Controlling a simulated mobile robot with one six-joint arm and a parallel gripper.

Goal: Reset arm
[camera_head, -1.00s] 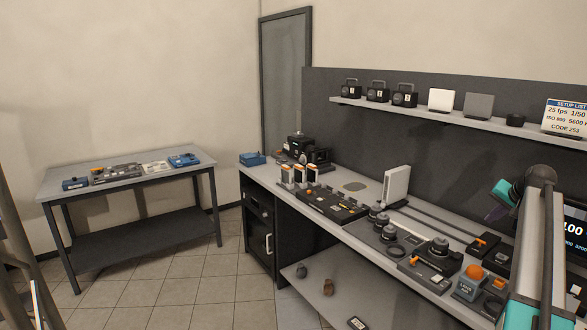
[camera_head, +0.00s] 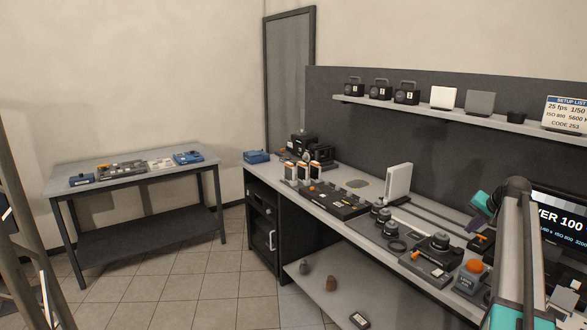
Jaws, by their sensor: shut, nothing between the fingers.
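My arm rises at the right edge, with a pale link and a dark round elbow. Beyond the elbow, a teal section ends in my small dark purple gripper (camera_head: 479,203), which points down and left. The gripper is shut and empty, seen small and partly from behind. It appears in front of the dark back panel (camera_head: 440,150), above the right part of the workbench (camera_head: 345,228). I cannot tell its exact height above the bench.
A white upright panel (camera_head: 398,182) stands further left. A shelf (camera_head: 450,112) runs above. The tiled floor (camera_head: 195,285) is clear before the side table (camera_head: 130,177).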

